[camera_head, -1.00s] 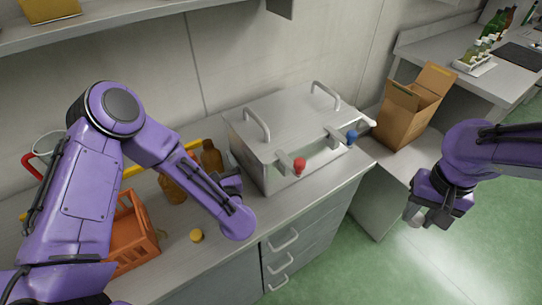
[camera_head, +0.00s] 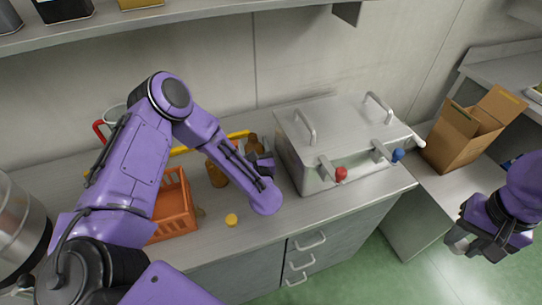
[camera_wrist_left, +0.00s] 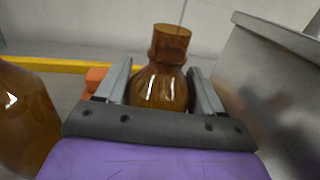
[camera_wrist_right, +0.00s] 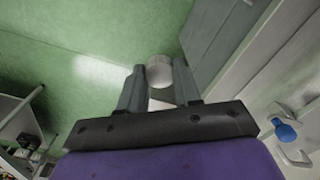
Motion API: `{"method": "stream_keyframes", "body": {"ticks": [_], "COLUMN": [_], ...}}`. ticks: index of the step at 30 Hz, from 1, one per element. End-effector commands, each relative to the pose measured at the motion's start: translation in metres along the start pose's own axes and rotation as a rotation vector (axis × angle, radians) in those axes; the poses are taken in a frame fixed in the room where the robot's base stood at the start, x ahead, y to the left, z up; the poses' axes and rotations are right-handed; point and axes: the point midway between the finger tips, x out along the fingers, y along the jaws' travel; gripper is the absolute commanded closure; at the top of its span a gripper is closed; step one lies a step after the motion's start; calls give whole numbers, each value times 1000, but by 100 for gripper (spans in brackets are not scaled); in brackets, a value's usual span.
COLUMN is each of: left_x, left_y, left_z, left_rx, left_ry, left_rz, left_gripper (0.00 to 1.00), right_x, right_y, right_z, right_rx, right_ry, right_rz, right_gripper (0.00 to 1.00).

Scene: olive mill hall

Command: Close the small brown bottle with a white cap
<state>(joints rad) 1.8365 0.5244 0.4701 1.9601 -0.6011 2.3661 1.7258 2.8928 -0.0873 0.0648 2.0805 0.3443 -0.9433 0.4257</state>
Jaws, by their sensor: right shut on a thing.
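A small brown bottle (camera_head: 254,146) stands upright on the counter, partly hidden behind my left arm. In the left wrist view the brown bottle (camera_wrist_left: 165,75) has an open neck with no cap on it. My left gripper (camera_head: 262,161) has its fingers on both sides of the bottle's body; whether they press on it I cannot tell. My right gripper (camera_head: 463,238) is shut on a white cap (camera_wrist_right: 159,71) at the fingertips. It is out over the green floor, right of the counter and far from the bottle.
Another brown bottle (camera_head: 217,175) stands left of the first. A yellow cap (camera_head: 231,220) lies near the counter's front. An orange crate (camera_head: 172,218) is left. A steel box (camera_head: 340,125) with red and blue knobs stands right of the bottle, and a cardboard box (camera_head: 462,138) farther right.

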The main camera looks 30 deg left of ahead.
Motion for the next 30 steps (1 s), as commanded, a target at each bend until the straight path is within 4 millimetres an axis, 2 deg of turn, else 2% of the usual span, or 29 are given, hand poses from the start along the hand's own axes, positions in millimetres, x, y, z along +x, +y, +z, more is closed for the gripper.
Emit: {"method": "stream_keyframes", "body": {"ticks": [1, 3, 17, 30], "left_x": [0, 0, 0, 0], "left_y": [0, 0, 0, 0], "left_z": [0, 0, 5, 42], "left_rx": [1, 0, -1, -3], "left_ry": [1, 0, 0, -2], "left_rz": [0, 0, 0, 0], "left_gripper": [63, 80, 80, 80], "right_x": [0, 0, 2, 11], "right_y": [0, 0, 0, 0], "right_z": [0, 0, 0, 0], "right_rx": [0, 0, 0, 0], "right_ry": [0, 0, 0, 0], "right_rz": [0, 0, 0, 0], "right_gripper": [95, 95, 95, 95]}}
